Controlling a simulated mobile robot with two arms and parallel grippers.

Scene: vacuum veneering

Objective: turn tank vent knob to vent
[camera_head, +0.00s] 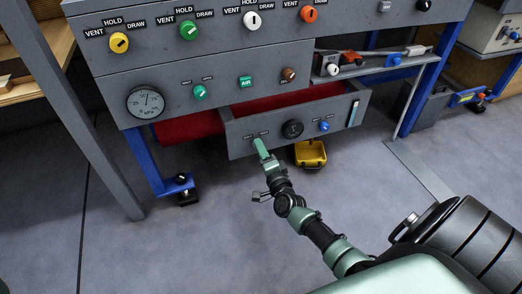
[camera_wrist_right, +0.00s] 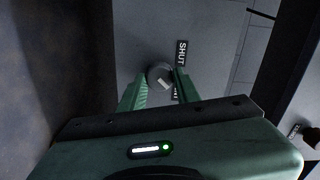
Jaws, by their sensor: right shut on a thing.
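The tank vent knob (camera_wrist_right: 159,73) is a small round grey knob with a pale mark, seen in the right wrist view. It sits on a grey panel beside a label reading SHUT (camera_wrist_right: 181,51). A second label below that one is mostly hidden by a finger. My right gripper (camera_wrist_right: 161,79) has its green fingers on either side of the knob and is shut on it. In the head view the right gripper (camera_head: 262,149) reaches the left part of the low front panel (camera_head: 268,139), and its fingers hide the knob. My left gripper is not in view.
The same low panel carries a black dial (camera_head: 292,128) and a blue knob (camera_head: 324,126). A yellow bin (camera_head: 310,154) is below it. Above are a pressure gauge (camera_head: 145,102), a green AIR button (camera_head: 245,82) and a row of VENT/HOLD/DRAW knobs.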

